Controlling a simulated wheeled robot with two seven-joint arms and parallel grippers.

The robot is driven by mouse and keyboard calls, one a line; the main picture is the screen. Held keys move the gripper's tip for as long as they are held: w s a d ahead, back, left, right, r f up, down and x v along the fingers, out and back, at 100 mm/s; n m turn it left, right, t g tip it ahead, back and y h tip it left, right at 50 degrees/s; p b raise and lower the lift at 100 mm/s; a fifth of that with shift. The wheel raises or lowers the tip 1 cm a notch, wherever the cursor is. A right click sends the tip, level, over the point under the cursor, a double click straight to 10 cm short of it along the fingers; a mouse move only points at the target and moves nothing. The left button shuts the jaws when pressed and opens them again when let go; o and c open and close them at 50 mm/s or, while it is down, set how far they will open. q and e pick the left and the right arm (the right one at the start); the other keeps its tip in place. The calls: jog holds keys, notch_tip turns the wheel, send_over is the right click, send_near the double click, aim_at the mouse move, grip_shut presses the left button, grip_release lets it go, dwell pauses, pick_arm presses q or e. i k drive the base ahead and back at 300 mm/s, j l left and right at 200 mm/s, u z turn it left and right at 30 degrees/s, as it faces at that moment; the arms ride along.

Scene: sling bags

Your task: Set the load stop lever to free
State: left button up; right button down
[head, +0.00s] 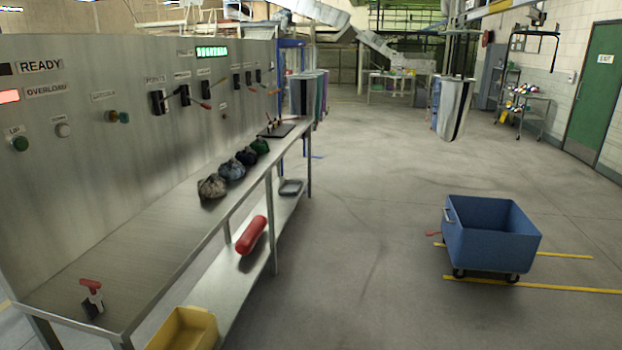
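A grey control panel (100,160) stands along the left. Neither of my grippers is in view.
Several dark bundles (212,187) lie along the bench. A red cylinder (251,235) and a yellow bin (186,330) are below. A blue cart (490,235) stands on the right. The middle floor is clear.

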aim_at(224, 79)
jog(key=i, duration=2.25)
jog(key=i+l+u, duration=0.15)
jog(key=i+u, duration=0.25)
jog(key=i, duration=0.2)
jog(key=i+l+u, duration=0.4)
jog(key=i, duration=0.2)
jog(key=i+l+u, duration=1.2)
jog(key=l+u, duration=0.15)
jog(key=l, duration=0.3)
